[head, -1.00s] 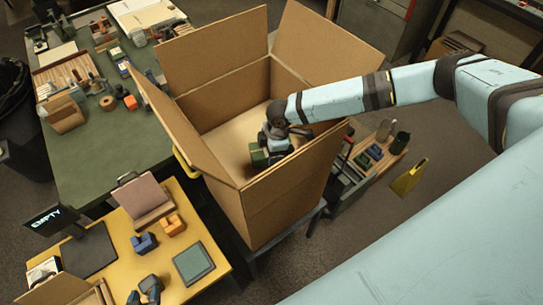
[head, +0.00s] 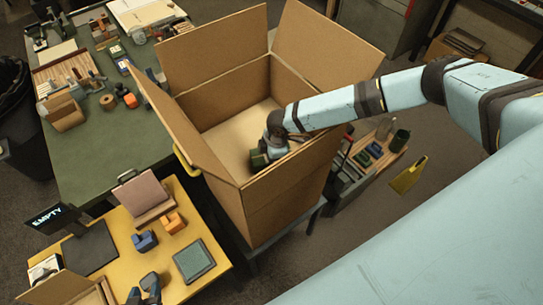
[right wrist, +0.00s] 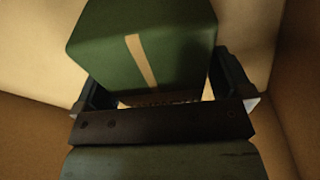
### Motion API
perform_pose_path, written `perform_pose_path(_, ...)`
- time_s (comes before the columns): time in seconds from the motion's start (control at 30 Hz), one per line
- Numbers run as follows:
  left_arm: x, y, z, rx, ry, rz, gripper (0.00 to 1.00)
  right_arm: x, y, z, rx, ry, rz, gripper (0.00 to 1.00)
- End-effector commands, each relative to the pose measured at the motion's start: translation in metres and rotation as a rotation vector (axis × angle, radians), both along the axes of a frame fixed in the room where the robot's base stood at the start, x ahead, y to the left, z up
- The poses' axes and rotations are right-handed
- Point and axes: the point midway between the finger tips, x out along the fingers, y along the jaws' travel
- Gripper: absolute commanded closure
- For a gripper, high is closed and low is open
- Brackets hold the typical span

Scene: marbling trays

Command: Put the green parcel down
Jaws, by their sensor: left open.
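The green parcel (head: 258,159) is low inside the large open cardboard box (head: 215,110), by its near wall. In the right wrist view the parcel (right wrist: 145,50), with a tan stripe, sits between the two fingers of my right gripper (right wrist: 165,85), which is shut on it. In the head view my right gripper (head: 273,148) is partly hidden by the arm and the box wall. I cannot tell whether the parcel touches the box floor. My left gripper (head: 143,291) is open and empty over the front of the yellow table.
The box's raised flaps (head: 325,45) surround its opening. The yellow table (head: 205,238) holds a display reading EMPTY (head: 55,216), blue (head: 144,241) and orange (head: 174,223) blocks and a grey-green pad (head: 194,261). A cluttered green table (head: 100,150) stands behind.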

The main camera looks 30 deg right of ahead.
Motion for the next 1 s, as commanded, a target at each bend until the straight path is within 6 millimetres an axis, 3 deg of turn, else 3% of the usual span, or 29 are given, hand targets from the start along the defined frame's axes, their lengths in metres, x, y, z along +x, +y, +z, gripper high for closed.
perform_pose_path(0.27, 0.0, -0.001, -0.001, -0.004, 0.002, 0.001, 0.57, 0.0, -0.002, 0.009, 0.001, -0.001, 0.0, 0.02)
perform_pose_path(0.7, 0.0, 0.003, -0.008, 0.023, -0.013, -0.028, 0.57, -0.004, -0.015, 0.094, 0.0, -0.002, 0.0, 0.02)
perform_pose_path(1.0, 0.0, 0.001, -0.01, 0.02, -0.011, -0.028, 0.57, -0.004, -0.018, 0.122, -0.001, -0.001, 0.0, 0.02)
